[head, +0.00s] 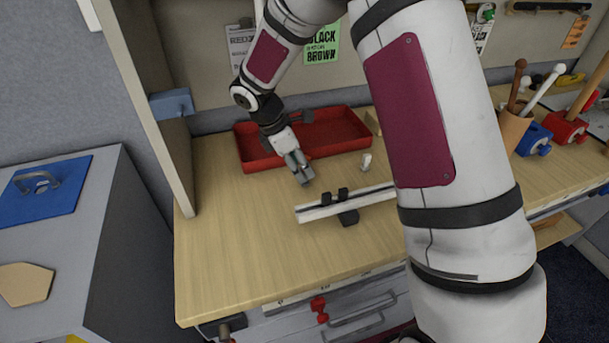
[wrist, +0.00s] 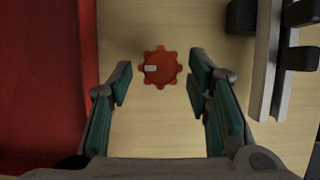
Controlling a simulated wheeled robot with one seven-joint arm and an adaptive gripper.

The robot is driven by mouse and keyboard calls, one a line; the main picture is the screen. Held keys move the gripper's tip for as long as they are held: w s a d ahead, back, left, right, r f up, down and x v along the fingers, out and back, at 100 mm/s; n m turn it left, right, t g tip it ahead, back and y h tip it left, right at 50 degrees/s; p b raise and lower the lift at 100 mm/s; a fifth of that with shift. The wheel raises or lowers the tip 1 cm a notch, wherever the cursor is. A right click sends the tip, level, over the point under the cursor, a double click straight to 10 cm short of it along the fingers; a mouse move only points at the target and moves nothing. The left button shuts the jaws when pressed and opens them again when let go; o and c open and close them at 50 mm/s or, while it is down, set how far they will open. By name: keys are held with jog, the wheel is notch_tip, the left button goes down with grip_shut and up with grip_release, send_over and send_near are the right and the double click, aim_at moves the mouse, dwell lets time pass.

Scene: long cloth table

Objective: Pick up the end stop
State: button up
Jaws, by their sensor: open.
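My gripper (head: 304,179) is open and points down over the wooden table, between the red tray and the white rail. In the wrist view a flat red-orange piece with a toothed rim and a small pale label (wrist: 160,68) lies on the table, seen between the two spread fingers and apart from both. It is hidden behind my gripper in the head view. A white rail (head: 375,197) with several black blocks lies nearer the front; its end also shows at the right in the wrist view (wrist: 264,70). No label shows which piece is the end stop.
The red tray (head: 345,128) lies behind my gripper and fills the left of the wrist view (wrist: 45,70). A small pale object (head: 366,160) stands right of my gripper. A wooden upright panel (head: 150,95) bounds the left. The table's front left is clear.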

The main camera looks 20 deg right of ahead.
aim_at(304, 172)
jog(key=shift+x, duration=1.8)
grip_shut()
jog(key=shift+r, duration=0.45)
jog(key=shift+s+r, duration=0.15)
jog(key=shift+s, duration=0.1)
jog(key=s, duration=0.3)
jog(key=shift+s+r, duration=0.25)
jog(key=shift+s, duration=0.1)
notch_tip(304, 172, up, 13)
jog(key=shift+r, duration=0.15)
jog(key=shift+w, duration=0.1)
